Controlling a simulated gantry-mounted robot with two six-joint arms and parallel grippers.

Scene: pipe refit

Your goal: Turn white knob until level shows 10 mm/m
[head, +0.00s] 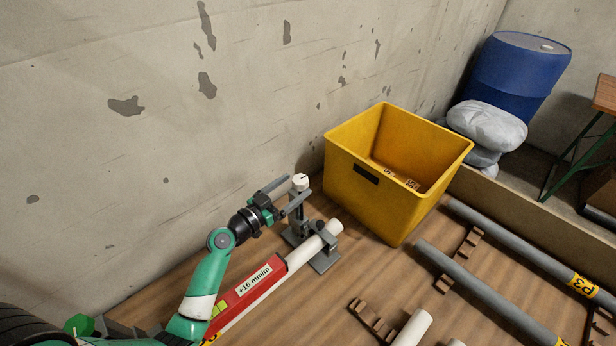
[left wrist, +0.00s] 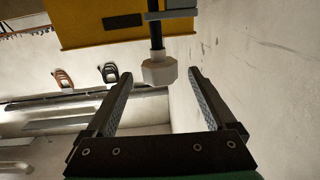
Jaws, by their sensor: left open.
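The white knob (head: 300,180) tops a grey stand at the end of the white pipe (head: 332,229). The red level (head: 250,290) lies along the pipe and its display reads +16 mm/m. My left gripper (head: 289,191) is open, its fingers pointing at the knob from the left. In the left wrist view the white faceted knob (left wrist: 159,72) sits on a dark stem, centred between the open fingertips with space on both sides. I see no finger touching it. My right gripper is not in view.
A yellow bin (head: 365,199) stands close behind and right of the stand. Grey pipes (head: 480,295) lie on brown rests to the right. A concrete wall (head: 130,150) runs close behind my left arm. A blue drum (head: 515,75) and grey sacks (head: 485,125) stand at back right.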

